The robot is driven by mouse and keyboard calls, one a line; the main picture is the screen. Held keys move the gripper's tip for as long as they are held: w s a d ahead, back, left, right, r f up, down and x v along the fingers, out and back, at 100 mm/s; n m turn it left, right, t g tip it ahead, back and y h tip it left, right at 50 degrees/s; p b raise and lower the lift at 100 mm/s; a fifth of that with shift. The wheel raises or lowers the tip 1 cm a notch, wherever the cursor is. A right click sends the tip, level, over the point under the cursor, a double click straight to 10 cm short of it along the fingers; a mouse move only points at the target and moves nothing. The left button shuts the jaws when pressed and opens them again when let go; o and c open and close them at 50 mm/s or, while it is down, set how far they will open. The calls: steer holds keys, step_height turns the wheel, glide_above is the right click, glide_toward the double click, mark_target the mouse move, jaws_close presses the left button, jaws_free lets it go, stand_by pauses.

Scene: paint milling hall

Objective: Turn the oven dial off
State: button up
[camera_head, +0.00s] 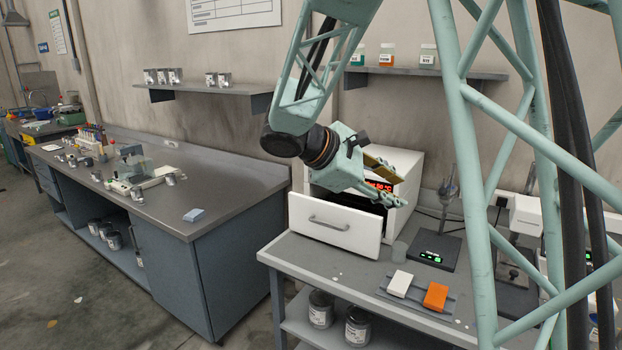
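The white oven (406,170) stands at the back of the grey bench on the right. Its red lit display (380,185) shows partly behind my gripper. A white front panel with a grey handle (331,222) stands forward of the oven body, with a dark gap behind it. My gripper (394,186) is in front of the oven's face, fingers pointing right, apart and with nothing seen between them. I cannot make out the dial; my gripper covers part of the oven front. Whether the fingers touch the oven I cannot tell.
A white block (400,284) and an orange block (436,296) lie on a tray in front. Shelves with jars (428,56) and cans (162,76) hang above.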

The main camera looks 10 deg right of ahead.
steer(key=w+a+f+n+t+h+p, duration=0.1)
steer(key=w+a+f+n+t, duration=0.15)
steer(key=w, duration=0.45)
steer(key=w+a+f+n+t, duration=0.1)
steer(key=w+a+n, duration=0.15)
steer(key=w, duration=0.35)
steer(key=w+a+f+n+t+h+p, duration=0.1)
steer(key=w+a, duration=0.3)
steer(key=w, duration=0.3)
steer(key=w+a+f+n+t+y+p, duration=0.1)
steer(key=w+a+f+n+t, duration=0.5)
steer(key=w+a+f, duration=0.3)
steer(key=shift+w+a+f+n+p, duration=0.3)
steer(key=shift+w+a+p, duration=0.1)
steer(key=shift+w+a, duration=1.8)
steer(key=x, duration=1.3)
steer(key=shift+w+d+b, duration=0.15)
steer(key=shift+b, duration=0.25)
steer(key=c, duration=0.8)
